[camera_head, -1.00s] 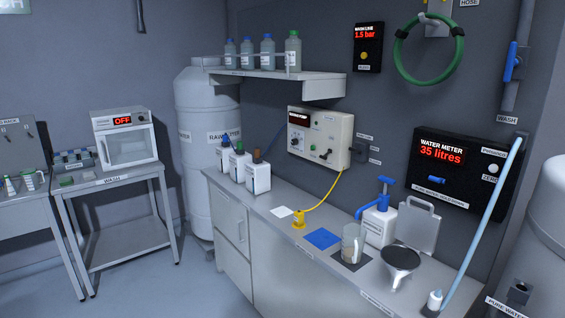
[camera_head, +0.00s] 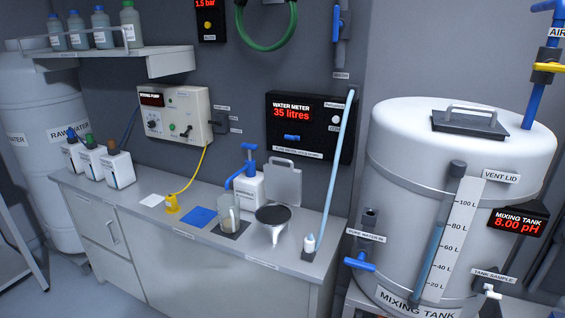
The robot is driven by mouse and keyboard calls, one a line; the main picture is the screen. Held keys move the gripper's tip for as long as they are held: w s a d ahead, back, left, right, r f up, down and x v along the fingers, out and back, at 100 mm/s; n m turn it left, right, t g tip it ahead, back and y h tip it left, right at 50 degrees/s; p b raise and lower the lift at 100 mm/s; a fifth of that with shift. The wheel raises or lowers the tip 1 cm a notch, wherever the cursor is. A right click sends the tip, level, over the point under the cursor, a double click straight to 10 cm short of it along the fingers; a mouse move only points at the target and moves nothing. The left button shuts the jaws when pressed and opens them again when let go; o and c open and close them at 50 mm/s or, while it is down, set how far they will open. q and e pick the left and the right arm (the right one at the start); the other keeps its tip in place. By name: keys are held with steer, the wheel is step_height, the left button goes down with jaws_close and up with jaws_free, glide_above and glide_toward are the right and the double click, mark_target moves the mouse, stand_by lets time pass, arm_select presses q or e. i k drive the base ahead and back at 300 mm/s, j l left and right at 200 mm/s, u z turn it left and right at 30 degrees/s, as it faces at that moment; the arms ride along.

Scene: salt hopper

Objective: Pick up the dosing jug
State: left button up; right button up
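A clear jug (camera_head: 228,212), which looks like the dosing jug, stands upright on a dark mat (camera_head: 236,234) on the grey counter. It sits between a blue mat (camera_head: 199,217) on its left and a dark funnel (camera_head: 272,215) on its right. A white bottle with a blue pump top (camera_head: 249,187) stands just behind it. The jug's contents are too small to tell. Neither of my grippers shows in the head view.
The counter (camera_head: 160,220) also bears a yellow probe (camera_head: 172,204), a white pad (camera_head: 152,200) and several white bottles (camera_head: 118,168) at left. A large mixing tank (camera_head: 400,160) fills the right side.

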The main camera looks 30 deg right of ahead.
mark_target(228, 206)
steer(key=z, duration=0.35)
steer(key=i+j+z, duration=0.15)
steer(key=z, duration=0.2)
steer(key=j+z, duration=0.3)
steer(key=i+j+z, duration=0.1)
steer(key=j+z, duration=0.25)
steer(key=j, duration=0.1)
